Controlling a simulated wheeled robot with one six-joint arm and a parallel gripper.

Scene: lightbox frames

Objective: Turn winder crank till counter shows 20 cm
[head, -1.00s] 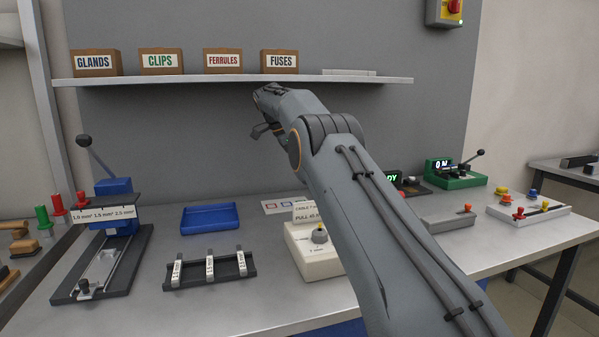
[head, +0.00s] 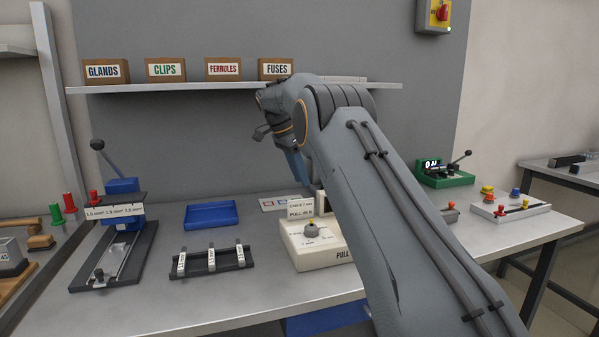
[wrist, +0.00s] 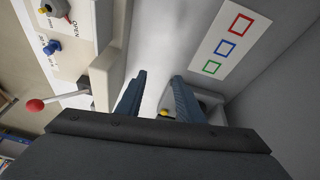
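My gripper (wrist: 158,98) is open, its two blue-grey fingers apart with no object clearly held between them. In the head view its fingers (head: 295,162) point down above the back of the bench, near the white cable tester box (head: 318,255). I cannot make out a winder crank or a counter in cm for certain. A green unit (head: 445,179) with a small lit display and a black-knobbed lever (head: 463,161) stands at the right, well away from my gripper. Its display is too small to read surely. My arm hides part of the bench between.
In the wrist view a red-knobbed lever (wrist: 36,105) is left of the fingers and a card with coloured squares (wrist: 229,43) lies right. A blue tray (head: 210,214), a terminal rack (head: 211,261) and a lever press (head: 121,215) stand left. A shelf (head: 230,88) runs above.

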